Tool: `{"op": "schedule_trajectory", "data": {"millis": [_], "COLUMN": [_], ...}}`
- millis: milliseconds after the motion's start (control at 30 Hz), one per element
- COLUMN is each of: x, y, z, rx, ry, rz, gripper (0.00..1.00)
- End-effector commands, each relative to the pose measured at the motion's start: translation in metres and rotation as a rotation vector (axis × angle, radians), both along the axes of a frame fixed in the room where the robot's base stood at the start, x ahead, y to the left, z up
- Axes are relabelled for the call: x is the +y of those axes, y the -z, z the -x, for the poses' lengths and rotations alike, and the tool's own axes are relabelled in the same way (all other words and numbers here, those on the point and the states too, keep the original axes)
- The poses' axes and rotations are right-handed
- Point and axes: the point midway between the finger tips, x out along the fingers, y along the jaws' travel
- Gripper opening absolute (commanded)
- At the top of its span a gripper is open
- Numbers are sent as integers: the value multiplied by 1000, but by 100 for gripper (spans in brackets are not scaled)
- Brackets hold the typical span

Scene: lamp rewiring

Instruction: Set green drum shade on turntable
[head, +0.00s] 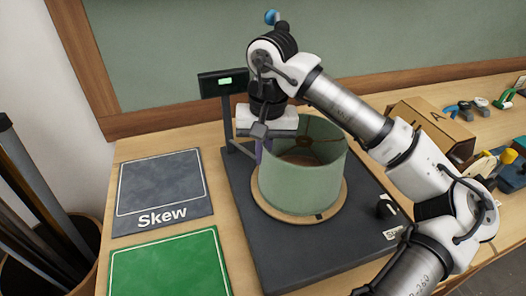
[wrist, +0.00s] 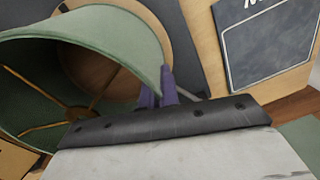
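The green drum shade (head: 300,188) stands upright, open top up, on the round wooden turntable (head: 285,215), whose rim shows around its foot. The turntable sits on a dark base plate. My gripper (head: 264,152) is at the shade's left wall, pointing down. In the wrist view, the purple fingers of my gripper (wrist: 158,92) lie on either side of the wall of the shade (wrist: 110,35) at its rim and look closed on it. The inside finger is hidden in the head view. The turntable's wood (wrist: 172,22) also shows in the wrist view beyond the shade.
A dark mat marked "Skew" (head: 160,190) and a green mat (head: 170,268) lie to the left. A cardboard box (head: 430,120) and several tools are at the right. A black knob (head: 385,208) is at the base's right.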

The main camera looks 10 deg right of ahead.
Motion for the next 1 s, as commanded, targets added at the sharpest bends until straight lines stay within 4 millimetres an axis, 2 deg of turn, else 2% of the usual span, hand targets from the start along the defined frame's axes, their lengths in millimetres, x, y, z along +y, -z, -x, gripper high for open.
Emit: {"op": "schedule_trajectory", "data": {"millis": [267, 300, 467, 667, 833, 1000], "x": [0, 0, 0, 0, 0, 0], "y": [2, 1, 2, 2, 2, 2], "z": [0, 0, 0, 0, 0, 0], "rx": [0, 0, 0, 0, 0, 0], "ry": [0, 0, 0, 0, 0, 0], "rz": [0, 0, 0, 0, 0, 0], "gripper": [0, 8, 28, 29, 50, 50]}}
